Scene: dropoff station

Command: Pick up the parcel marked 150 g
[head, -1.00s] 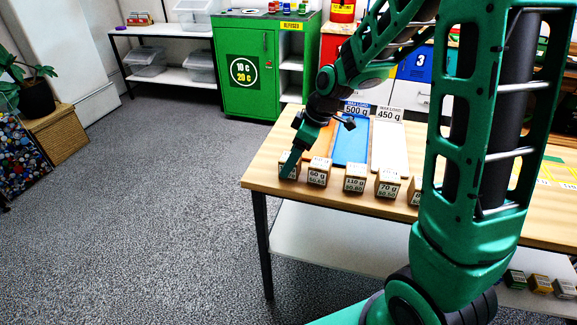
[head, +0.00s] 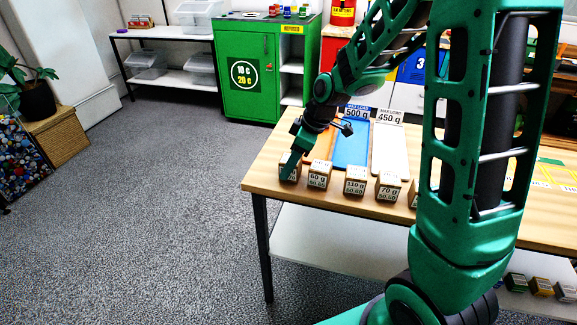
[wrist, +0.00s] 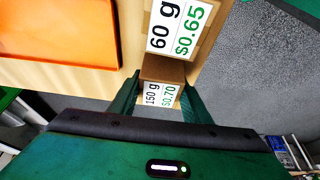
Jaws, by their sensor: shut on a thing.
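The parcel marked 150 g (wrist: 163,72) is a small brown box with a white label reading 150 g and $0.70. In the wrist view it sits between the two green fingers of my gripper (wrist: 160,98), which is shut on it. In the head view the parcel (head: 288,173) is at the left end of the row, near the table's front left corner, partly hidden by my gripper (head: 290,163). It appears to be at table level; I cannot tell if it is lifted.
The 60 g parcel (head: 318,175) stands close beside it, also large in the wrist view (wrist: 178,28). Parcels marked 110 g (head: 355,180) and 70 g (head: 388,187) stand further right. Orange, blue (head: 352,145) and white trays lie behind. Open floor (head: 150,200) lies left of the table.

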